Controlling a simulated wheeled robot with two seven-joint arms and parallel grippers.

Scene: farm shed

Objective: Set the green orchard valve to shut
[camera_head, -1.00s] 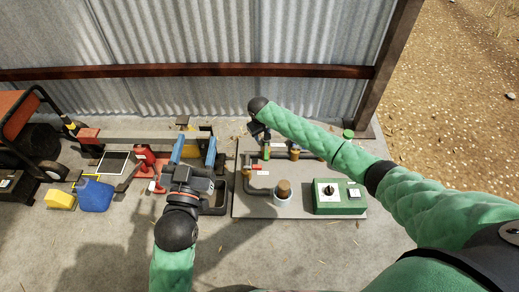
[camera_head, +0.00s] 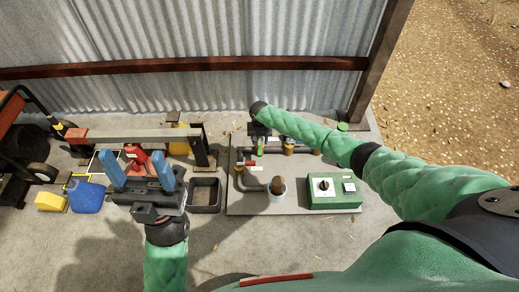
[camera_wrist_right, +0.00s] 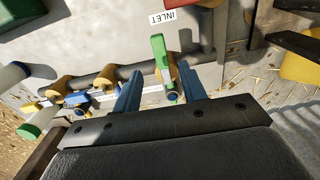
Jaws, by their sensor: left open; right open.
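The green valve lever (camera_head: 260,147) stands on the grey pipework at the left back of the board. My right gripper (camera_head: 259,131) is over it, reaching in from the right, its fingers mostly hidden in the head view. In the right wrist view the green lever (camera_wrist_right: 159,55) shows between the two blue fingertips of my right gripper (camera_wrist_right: 159,68), which are apart. Whether a finger touches it I cannot tell. A label reading INLET (camera_wrist_right: 162,17) lies beyond the lever. My left gripper (camera_head: 138,162) is open and empty, left of the board.
A black bin (camera_head: 205,195), blue jug (camera_head: 87,197) and yellow block (camera_head: 51,201) stand to the left. A corrugated wall (camera_head: 200,30) closes the back.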

